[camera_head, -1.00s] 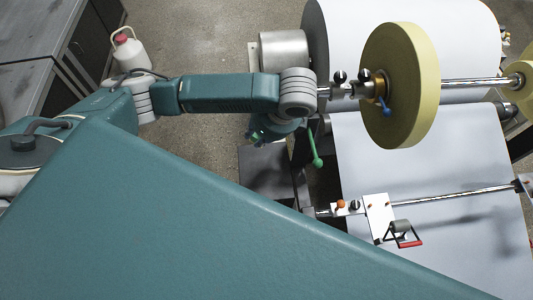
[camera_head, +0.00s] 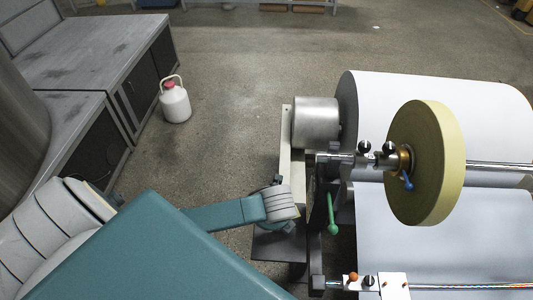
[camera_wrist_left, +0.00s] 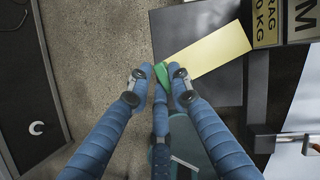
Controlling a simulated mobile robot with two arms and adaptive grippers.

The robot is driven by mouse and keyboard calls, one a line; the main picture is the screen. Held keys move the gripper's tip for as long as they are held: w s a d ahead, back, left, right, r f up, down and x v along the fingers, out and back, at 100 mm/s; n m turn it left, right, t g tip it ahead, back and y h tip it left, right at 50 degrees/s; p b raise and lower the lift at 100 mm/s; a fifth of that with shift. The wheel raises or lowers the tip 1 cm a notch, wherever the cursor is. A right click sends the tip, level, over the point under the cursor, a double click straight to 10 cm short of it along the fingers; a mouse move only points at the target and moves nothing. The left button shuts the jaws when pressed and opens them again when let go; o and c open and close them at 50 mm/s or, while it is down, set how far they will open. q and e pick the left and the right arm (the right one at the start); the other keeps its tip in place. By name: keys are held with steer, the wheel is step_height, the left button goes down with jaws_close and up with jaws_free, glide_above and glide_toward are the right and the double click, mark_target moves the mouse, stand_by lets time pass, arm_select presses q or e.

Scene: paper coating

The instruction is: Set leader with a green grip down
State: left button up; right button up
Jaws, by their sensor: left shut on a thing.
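The leader is a pale yellow strip (camera_wrist_left: 212,50) with a green grip (camera_wrist_left: 176,74) at its near end, in the left wrist view. My left gripper (camera_wrist_left: 160,75) is shut on the green grip, which sits between its blue fingertips. The strip reaches up and right from the fingers, above a dark grey plate (camera_wrist_left: 222,86). I cannot tell whether it touches the plate. In the head view the wrist is over the dark plate (camera_head: 272,249) beside the machine, and the leader is hidden. My right gripper is not in view.
Right of the plate stand a green lever (camera_head: 332,215), a metal cylinder (camera_head: 315,122), a yellow tape roll (camera_head: 430,165) and wide white paper (camera_head: 495,215). A white jug (camera_head: 175,102) stands on the floor by the grey cabinets (camera_head: 105,65). Open floor lies between.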

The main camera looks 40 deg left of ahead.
arm_select(q)
steer(key=f, duration=0.5)
steer(key=shift+d+f, duration=0.2)
steer(key=shift+f, duration=0.1)
steer(key=shift+f+b, duration=0.3)
steer(key=shift+f, duration=2.1)
steer(key=o, duration=0.9)
steer(key=shift+o, duration=0.3)
steer(key=shift+r, duration=0.1)
steer(key=p+v, duration=0.1)
steer(key=v, duration=1.1)
